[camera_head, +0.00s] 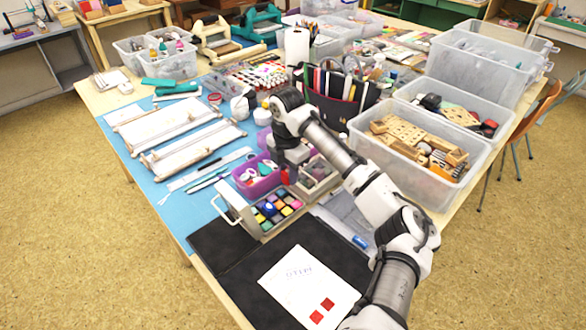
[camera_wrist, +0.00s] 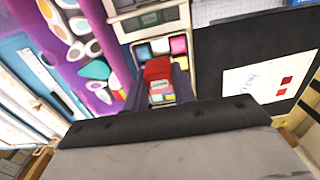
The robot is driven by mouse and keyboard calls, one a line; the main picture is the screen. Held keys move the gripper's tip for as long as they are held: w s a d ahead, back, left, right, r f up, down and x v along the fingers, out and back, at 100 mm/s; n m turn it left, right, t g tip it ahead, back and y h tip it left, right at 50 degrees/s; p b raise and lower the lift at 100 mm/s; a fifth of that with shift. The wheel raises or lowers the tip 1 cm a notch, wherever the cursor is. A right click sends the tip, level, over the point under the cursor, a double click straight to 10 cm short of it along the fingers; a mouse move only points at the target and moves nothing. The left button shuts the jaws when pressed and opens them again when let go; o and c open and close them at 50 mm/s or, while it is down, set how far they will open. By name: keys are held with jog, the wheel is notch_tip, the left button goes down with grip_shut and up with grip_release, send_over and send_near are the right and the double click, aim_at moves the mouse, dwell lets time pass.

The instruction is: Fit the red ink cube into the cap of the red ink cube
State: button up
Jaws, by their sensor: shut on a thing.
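My gripper (camera_wrist: 159,82) is shut on a red block, which I take to be the red ink cube (camera_wrist: 158,68), held between its two dark fingers in the wrist view. In the head view my gripper (camera_head: 285,172) hangs above the far side of the ink case (camera_head: 236,208), and a bit of red shows at its tip. The open case holds several coloured ink cubes (camera_head: 276,208) in rows; it also shows beyond the held block in the wrist view. I cannot tell which piece is the cap of the red ink cube.
A purple bin (camera_head: 259,186) of small items stands left of my gripper. White paper (camera_head: 302,283) with two red stamped squares lies on a black mat (camera_head: 262,316) at the front. A bin of wooden blocks (camera_head: 441,203) stands at the right.

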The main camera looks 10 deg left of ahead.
dwell(0.3)
jog(key=shift+f+b, duration=1.2)
jog(key=shift+f, duration=1.65)
jog(key=shift+p, duration=0.65)
jog(key=shift+f+b, duration=0.5)
jog(key=shift+f, duration=0.45)
jog(key=o, duration=1.1)
jog(key=shift+r, duration=0.1)
notch_tip(320, 180, up, 14)
jog(key=shift+f+b, duration=0.1)
jog(key=shift+b, duration=0.35)
